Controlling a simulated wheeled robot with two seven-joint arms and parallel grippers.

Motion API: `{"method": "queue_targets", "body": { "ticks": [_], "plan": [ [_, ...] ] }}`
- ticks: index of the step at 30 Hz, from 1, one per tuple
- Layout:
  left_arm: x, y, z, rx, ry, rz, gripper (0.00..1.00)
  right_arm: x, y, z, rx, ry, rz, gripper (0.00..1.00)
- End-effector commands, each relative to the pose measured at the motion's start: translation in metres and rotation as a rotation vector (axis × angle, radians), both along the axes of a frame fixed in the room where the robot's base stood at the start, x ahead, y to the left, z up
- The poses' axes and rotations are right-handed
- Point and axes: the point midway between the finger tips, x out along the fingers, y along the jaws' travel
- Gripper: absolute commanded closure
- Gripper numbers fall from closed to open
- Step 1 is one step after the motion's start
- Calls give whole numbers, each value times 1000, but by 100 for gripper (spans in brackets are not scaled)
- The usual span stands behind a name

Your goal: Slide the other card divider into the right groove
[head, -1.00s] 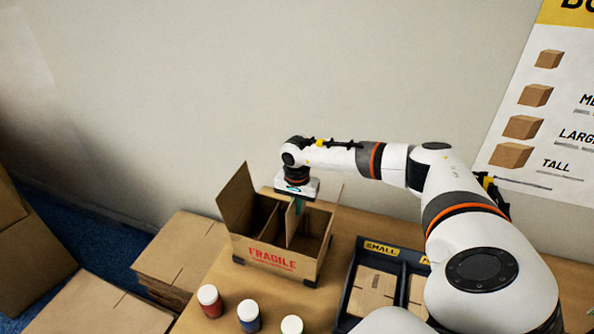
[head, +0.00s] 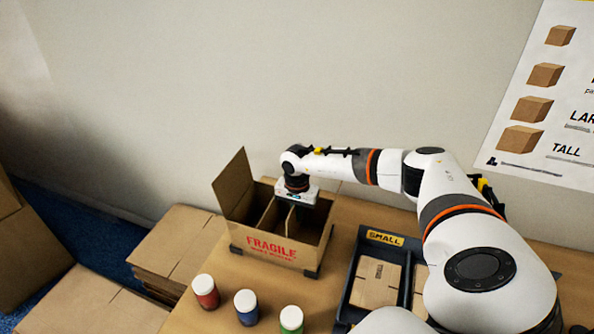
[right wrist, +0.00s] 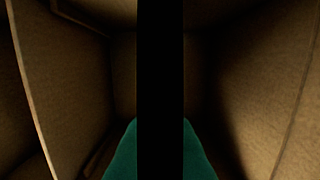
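The carton (head: 271,247), marked FRAGILE, stands open on the table with a flap raised at its left. One card divider (head: 266,215) stands upright inside, left of the middle. My right gripper (head: 297,201) points down into the carton, right of that divider. It is shut on the other card divider (head: 289,220), which is upright and now mostly inside the carton. In the right wrist view, a dark band runs between the two teal fingertips (right wrist: 160,150), with cardboard walls on both sides. The grooves and the divider's lower edge are hidden. My left gripper is not in view.
Red (head: 206,292), blue (head: 246,308) and green (head: 291,320) jars with white lids stand in front of the carton. A dark tray (head: 356,262) labelled SMALL holds flat cartons to the right. Folded cardboard (head: 172,245) is stacked at the left.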

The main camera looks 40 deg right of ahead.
Motion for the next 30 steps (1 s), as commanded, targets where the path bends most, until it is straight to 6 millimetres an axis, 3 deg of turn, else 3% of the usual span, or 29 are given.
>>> {"method": "queue_targets", "body": {
  "ticks": [18,30],
  "plan": [
    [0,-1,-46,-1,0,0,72,0,0,-51,0,0,0,100],
    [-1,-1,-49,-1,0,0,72,0,0,-55,0,0,0,100]
  ]
}}
